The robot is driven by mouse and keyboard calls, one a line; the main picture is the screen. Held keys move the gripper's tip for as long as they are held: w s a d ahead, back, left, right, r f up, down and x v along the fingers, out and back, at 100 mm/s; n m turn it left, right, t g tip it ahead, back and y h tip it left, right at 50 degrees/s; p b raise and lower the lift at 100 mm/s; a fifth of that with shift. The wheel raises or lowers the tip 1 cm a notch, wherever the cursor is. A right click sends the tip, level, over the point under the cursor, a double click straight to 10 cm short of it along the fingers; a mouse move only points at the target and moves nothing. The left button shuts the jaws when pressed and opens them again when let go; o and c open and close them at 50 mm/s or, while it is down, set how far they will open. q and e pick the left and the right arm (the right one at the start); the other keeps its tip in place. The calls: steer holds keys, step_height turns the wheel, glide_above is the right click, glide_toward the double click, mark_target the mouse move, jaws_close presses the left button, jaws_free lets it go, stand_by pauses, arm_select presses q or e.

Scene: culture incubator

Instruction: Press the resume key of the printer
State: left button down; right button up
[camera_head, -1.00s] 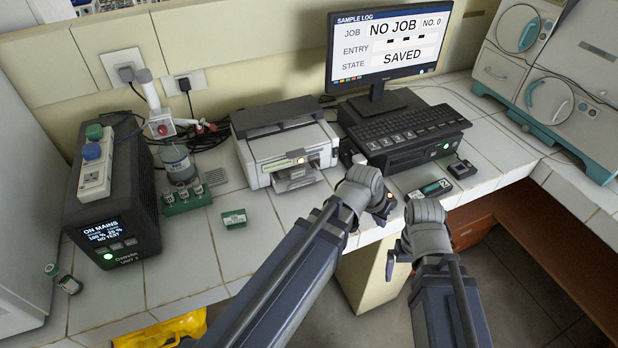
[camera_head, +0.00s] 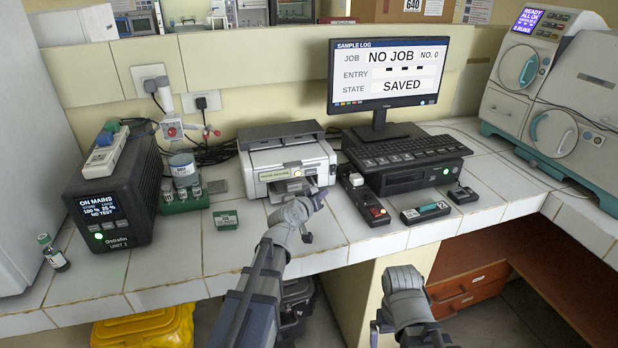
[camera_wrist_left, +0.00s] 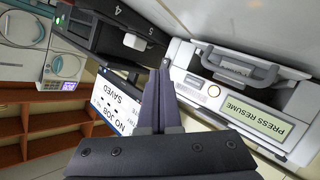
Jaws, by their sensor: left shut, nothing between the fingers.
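The white and grey printer (camera_head: 262,160) stands on the tiled bench, left of the monitor. Its small display (camera_head: 275,174) reads "PRESS RESUME" in the left wrist view (camera_wrist_left: 253,117). My left gripper (camera_head: 320,195) is shut and empty, in front of the printer's right front. In the left wrist view its dark fingers (camera_wrist_left: 164,72) point alongside the printer front, left of the round key and apart from it. My right gripper (camera_head: 376,326) hangs low before the bench.
Right of the printer are a keyboard on a dark box (camera_head: 420,177), a small device with a red button (camera_head: 377,212) and a monitor (camera_head: 388,70) reading "NO JOB" and "SAVED". A black power unit (camera_head: 120,190) and vial rack (camera_head: 186,204) stand left. Bench tiles before the printer are mostly clear.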

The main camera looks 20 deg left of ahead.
mark_target(316, 172)
arm_select(q)
steer(key=shift+w+a, duration=0.8)
steer(key=shift+w, duration=0.4)
steer(key=shift+w+a, duration=0.8)
steer(key=shift+w, duration=0.45)
steer(key=shift+w+a, duration=0.8)
steer(key=shift+w, duration=0.4)
steer(key=shift+w, duration=0.1)
steer(key=shift+w+a, duration=0.25)
steer(key=shift+w+a, duration=0.2)
steer(key=shift+w, duration=0.1)
steer(key=shift+s+d, duration=0.1)
steer(key=shift+s, duration=0.05)
stand_by(0.5)
steer(key=shift+s+d, duration=0.35)
steer(key=shift+s, duration=0.15)
steer(key=shift+s, duration=0.1)
